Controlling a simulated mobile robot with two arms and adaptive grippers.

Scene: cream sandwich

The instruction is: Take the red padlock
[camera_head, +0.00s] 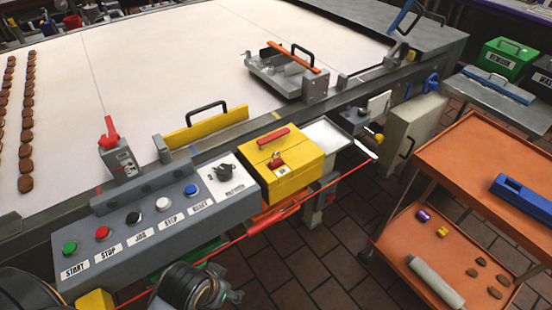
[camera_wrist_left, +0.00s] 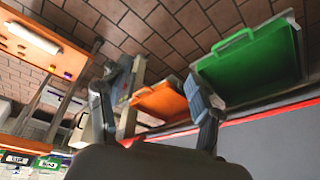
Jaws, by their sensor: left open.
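A small red padlock (camera_head: 277,160) with a pale label sits on the yellow box (camera_head: 309,164), at the front edge of its lid below the red handle. The box is mounted at the right end of the grey control panel (camera_head: 140,222). My left gripper (camera_head: 229,297) is low at the bottom of the head view, below the panel and apart from the padlock. In the left wrist view its two fingers (camera_wrist_left: 146,84) are spread with nothing held between them. I cannot make out the padlock in the wrist view. My right gripper is not in view.
A red cord (camera_head: 262,222) runs along the machine's front. The panel carries several buttons and a black rotary switch (camera_head: 224,172). An orange cart (camera_head: 470,150) stands at the right.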

